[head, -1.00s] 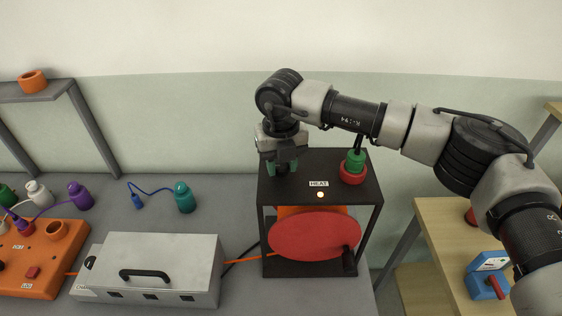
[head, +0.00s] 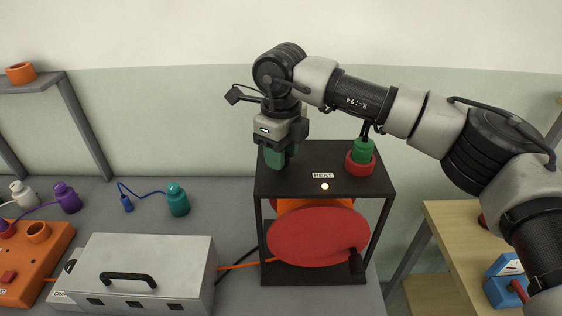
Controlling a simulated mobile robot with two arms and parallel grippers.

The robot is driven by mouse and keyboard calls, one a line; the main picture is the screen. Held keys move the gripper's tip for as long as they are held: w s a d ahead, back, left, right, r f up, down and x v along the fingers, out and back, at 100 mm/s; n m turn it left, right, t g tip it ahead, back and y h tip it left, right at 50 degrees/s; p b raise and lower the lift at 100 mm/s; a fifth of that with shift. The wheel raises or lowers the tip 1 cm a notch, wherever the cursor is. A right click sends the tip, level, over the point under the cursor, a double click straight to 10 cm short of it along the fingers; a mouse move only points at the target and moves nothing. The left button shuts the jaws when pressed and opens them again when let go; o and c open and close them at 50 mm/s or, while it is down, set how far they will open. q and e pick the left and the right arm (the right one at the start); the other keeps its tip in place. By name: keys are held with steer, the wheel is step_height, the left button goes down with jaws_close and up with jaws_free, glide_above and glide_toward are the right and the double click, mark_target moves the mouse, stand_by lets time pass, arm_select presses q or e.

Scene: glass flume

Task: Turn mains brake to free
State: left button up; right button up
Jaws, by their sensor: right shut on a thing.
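No label reading mains brake can be made out. A blue box with a red lever (head: 506,280) sits on the wooden table at lower right, partly hidden by my right arm; its pale face is too small to read. My right gripper (head: 280,160) points down over the back left of the black stand's top (head: 310,182), well away from the blue box. It is shut on a green thing (head: 274,158), mostly hidden by the fingers. I cannot tell whether that thing touches the stand. My left gripper is not in view.
The stand carries a HEAT label, a lit lamp (head: 325,186) and a green piece (head: 363,150) in a red ring (head: 360,164). A red disc (head: 318,235) fills its front. A grey box (head: 150,262), teal bottle (head: 177,199) and orange panel (head: 30,262) stand left.

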steer(key=n+b, duration=0.1)
steer(key=n, duration=0.3)
steer(key=shift+n+b, duration=0.3)
steer(key=shift+b, duration=0.1)
steer(key=shift+r+n+b, duration=0.2)
steer(key=shift+n+b, duration=0.25)
steer(key=shift+n, duration=2.15)
steer(key=o, duration=0.9)
steer(key=shift+f, duration=0.1)
step_height(320, 180, up, 11)
steer(key=shift+f+b, duration=0.1)
steer(key=shift+b, duration=0.5)
